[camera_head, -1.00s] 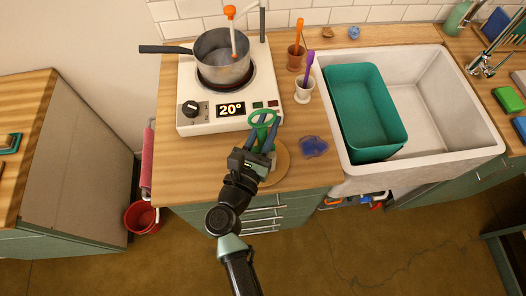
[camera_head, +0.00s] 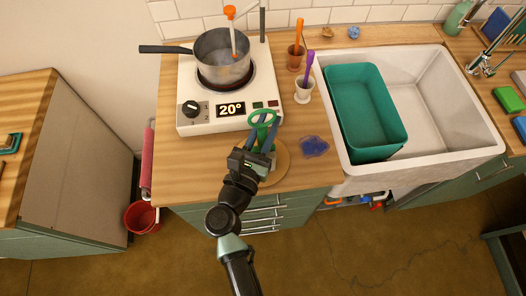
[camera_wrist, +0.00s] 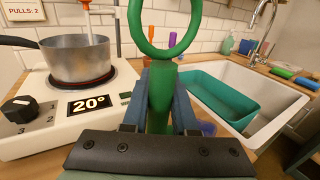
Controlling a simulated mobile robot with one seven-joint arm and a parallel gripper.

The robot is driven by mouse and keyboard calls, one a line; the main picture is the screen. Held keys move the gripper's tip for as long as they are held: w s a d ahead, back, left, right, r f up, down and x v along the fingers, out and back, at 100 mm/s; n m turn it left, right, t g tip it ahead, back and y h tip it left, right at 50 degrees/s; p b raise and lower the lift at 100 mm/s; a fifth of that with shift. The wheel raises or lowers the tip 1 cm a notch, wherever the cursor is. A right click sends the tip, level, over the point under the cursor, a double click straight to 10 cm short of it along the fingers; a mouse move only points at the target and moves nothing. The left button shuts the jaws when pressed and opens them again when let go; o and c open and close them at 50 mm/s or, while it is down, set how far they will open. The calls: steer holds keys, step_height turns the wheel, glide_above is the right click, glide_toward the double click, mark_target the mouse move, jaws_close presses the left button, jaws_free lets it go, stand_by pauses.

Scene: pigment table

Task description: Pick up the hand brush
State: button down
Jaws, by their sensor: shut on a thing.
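My gripper (camera_head: 262,130) is over the counter's front edge, in front of the hot plate. Its two blue fingers are shut on a green handle with a ring at its top, which appears to be the hand brush (camera_head: 262,117). In the wrist view the green ring (camera_wrist: 165,45) rises above the fingers and its stem (camera_wrist: 160,100) stands upright between them. The brush's lower end and any bristles are hidden behind my gripper. A round tan disc (camera_head: 281,163) lies beneath; I cannot tell whether the brush touches it.
A hot plate (camera_head: 190,126) bearing a steel pot (camera_head: 215,72) stands behind. A white cup (camera_head: 303,96) and a brown cup (camera_head: 296,64) hold coloured tools. A blue patch (camera_head: 313,146) lies right. A teal tub (camera_head: 385,148) sits in the white sink (camera_head: 440,135).

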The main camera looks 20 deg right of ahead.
steer(key=shift+r, duration=0.1)
stand_by(0.3)
step_height(320, 180, up, 28)
steer(key=p, duration=0.4)
stand_by(0.7)
